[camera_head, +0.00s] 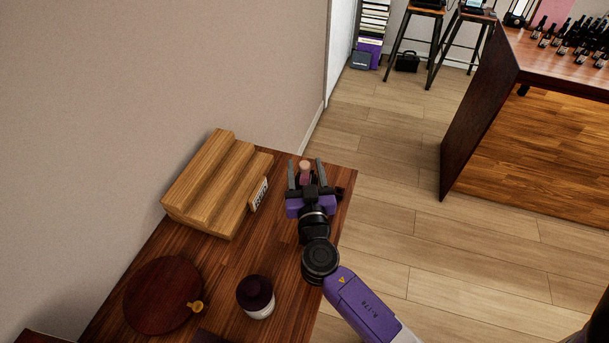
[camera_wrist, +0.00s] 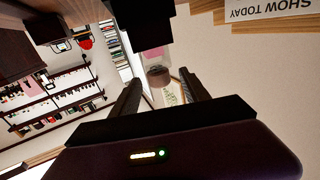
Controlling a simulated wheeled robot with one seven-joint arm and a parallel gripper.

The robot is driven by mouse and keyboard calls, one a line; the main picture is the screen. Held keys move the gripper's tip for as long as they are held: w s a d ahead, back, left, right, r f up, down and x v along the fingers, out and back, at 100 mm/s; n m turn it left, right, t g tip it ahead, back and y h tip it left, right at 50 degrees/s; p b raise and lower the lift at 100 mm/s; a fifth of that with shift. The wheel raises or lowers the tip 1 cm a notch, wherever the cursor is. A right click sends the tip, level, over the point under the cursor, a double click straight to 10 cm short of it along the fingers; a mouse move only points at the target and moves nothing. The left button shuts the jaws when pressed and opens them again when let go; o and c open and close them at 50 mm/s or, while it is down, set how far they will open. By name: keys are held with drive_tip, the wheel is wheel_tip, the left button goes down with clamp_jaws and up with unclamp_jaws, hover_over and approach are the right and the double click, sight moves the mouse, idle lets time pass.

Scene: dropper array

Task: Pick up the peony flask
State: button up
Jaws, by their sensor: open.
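A small flask with a pinkish-brown top (camera_head: 305,168) shows at the far right end of the dark wooden table; I take it for the peony flask, though I cannot read its name. My gripper (camera_head: 306,165) is open, with one finger on each side of the flask. In the wrist view the flask's brown cap (camera_wrist: 158,75) and a pale label (camera_wrist: 170,95) show between the two fingers. I cannot tell whether either finger touches it. My gripper hides its lower part in the head view.
A stepped wooden stand (camera_head: 205,185) with a small sign (camera_head: 259,195) is left of my gripper. A dark-lidded jar (camera_head: 257,290) and a round dark board (camera_head: 155,290) are nearer. A counter with several dark bottles (camera_head: 570,40) stands across the open floor (camera_head: 400,210).

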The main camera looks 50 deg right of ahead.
drive_tip(key=p+x, duration=0.1)
drive_tip(key=x, duration=0.3)
drive_tip(key=shift+w+d+r, duration=0.1)
drive_tip(key=shift+w+d, duration=0.05)
clamp_jaws()
idle(1.3)
